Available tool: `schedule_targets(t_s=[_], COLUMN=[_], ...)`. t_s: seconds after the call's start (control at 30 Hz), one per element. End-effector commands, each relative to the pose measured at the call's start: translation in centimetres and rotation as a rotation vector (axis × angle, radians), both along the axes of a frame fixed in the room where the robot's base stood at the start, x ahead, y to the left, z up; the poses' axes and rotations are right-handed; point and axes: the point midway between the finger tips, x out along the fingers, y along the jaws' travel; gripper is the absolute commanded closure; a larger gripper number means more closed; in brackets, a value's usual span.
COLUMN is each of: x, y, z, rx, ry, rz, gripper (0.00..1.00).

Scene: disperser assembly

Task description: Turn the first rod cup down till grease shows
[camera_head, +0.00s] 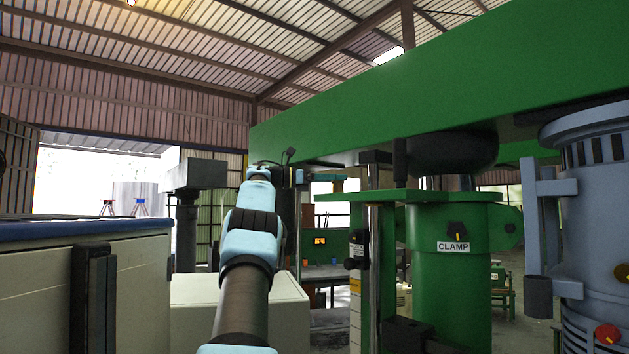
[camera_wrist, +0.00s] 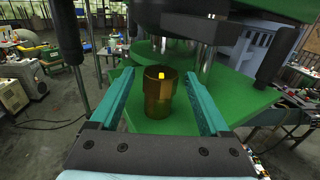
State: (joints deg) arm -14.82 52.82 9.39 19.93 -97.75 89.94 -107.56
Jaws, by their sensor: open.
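A brass-coloured rod cup (camera_wrist: 158,98) stands upright on a green plate (camera_wrist: 240,98) in the wrist view. A small bright yellow spot shows at its top; whether it is grease I cannot tell. My gripper (camera_wrist: 160,76) is open, with one teal finger on each side of the cup. Gaps show between the cup and both fingers. In the head view my arm reaches up toward the green beam (camera_head: 400,110), and the cup cannot be made out there.
A dark round body (camera_wrist: 175,18) hangs close above the cup, with bright rods beside it. In the head view a green column marked CLAMP (camera_head: 450,280) and a grey-blue motor (camera_head: 590,220) stand at right. A cream cabinet (camera_head: 140,290) stands at left.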

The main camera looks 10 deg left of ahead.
Motion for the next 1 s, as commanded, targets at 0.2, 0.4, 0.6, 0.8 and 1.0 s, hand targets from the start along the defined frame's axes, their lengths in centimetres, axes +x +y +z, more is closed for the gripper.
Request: schedule_targets(t_s=[0.2,0.4,0.6,0.8,1.0], x=[-1.0,-1.6,-2.0,-2.1,-2.1], y=[3.1,5.2,6.1,6.3,6.3], z=[0.3,0.0,0.1,0.2,0.2], rx=[0.002,-0.001,0.0,-0.001,-0.001], ry=[0.001,0.0,-0.002,-0.003,-0.003], rz=[0.004,0.005,0.002,0.001,0.001], gripper=[0.2,0.2,0.2,0.2,0.2])
